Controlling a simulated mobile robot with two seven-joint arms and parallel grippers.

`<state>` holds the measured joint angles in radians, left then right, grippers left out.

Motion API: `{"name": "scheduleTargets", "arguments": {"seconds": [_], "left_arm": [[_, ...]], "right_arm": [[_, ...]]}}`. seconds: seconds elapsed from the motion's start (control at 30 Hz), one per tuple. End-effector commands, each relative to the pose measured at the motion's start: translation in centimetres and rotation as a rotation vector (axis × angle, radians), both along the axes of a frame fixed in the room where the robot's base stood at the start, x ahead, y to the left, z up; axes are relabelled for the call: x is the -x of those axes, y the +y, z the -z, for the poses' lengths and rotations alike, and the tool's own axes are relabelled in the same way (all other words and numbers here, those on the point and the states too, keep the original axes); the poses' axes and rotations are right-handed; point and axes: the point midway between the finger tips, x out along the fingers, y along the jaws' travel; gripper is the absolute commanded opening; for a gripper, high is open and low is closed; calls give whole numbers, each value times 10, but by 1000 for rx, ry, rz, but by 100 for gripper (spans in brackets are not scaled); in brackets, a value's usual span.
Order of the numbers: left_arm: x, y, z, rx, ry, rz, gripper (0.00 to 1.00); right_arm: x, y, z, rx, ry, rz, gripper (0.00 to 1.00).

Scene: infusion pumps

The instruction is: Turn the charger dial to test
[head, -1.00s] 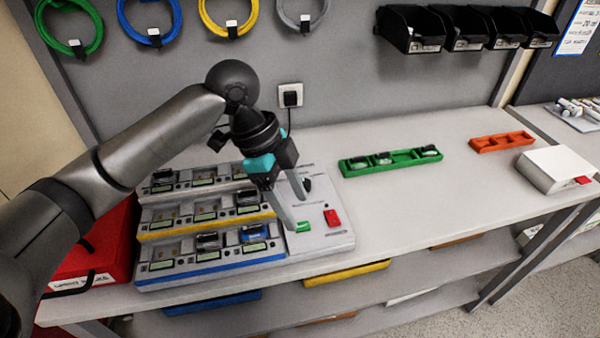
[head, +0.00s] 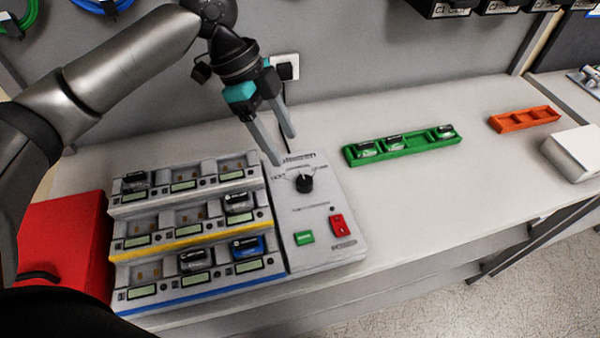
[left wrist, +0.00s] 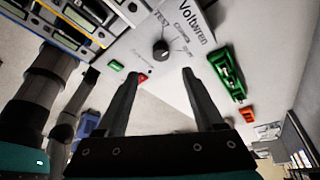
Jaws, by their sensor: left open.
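The charger (head: 330,255) is a grey unit with stepped battery bays on the left and a control panel on the right. Its black round dial (head: 305,183) is near the top of that panel, with a white pointer mark toward the top of the picture. A label at the dial's left seems to read TEST. The dial also shows in the left wrist view (left wrist: 161,49), beyond the fingertips. My left gripper (head: 285,149) is open and empty, above and behind the dial and apart from it. My right gripper is not in view.
A green button (head: 304,238) and a red switch (head: 338,225) sit below the dial. Several batteries stand in the bays. A green tray (head: 405,146) with batteries and an orange tray (head: 524,119) lie to the right. The bench between charger and trays is clear.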

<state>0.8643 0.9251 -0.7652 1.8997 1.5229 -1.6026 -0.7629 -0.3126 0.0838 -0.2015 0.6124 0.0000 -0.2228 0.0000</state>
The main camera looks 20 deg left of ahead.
Motion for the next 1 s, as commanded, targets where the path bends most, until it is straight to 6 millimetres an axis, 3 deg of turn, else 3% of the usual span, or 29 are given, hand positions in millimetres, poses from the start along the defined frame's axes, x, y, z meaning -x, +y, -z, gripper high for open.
{"name": "scheduleTargets", "arguments": {"seconds": [0.2, 0.43, 0.87, 1.0], "left_arm": [[1, -19, 46, 0, 2, 1, 69], [0, -32, 78, -1, 1, -1, 69], [0, -36, 88, -1, -1, 0, 69], [0, -36, 88, -1, -1, -1, 56]], "right_arm": [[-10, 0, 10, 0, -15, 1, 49], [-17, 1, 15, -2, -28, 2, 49], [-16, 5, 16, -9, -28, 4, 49], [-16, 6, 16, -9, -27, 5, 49]]}}
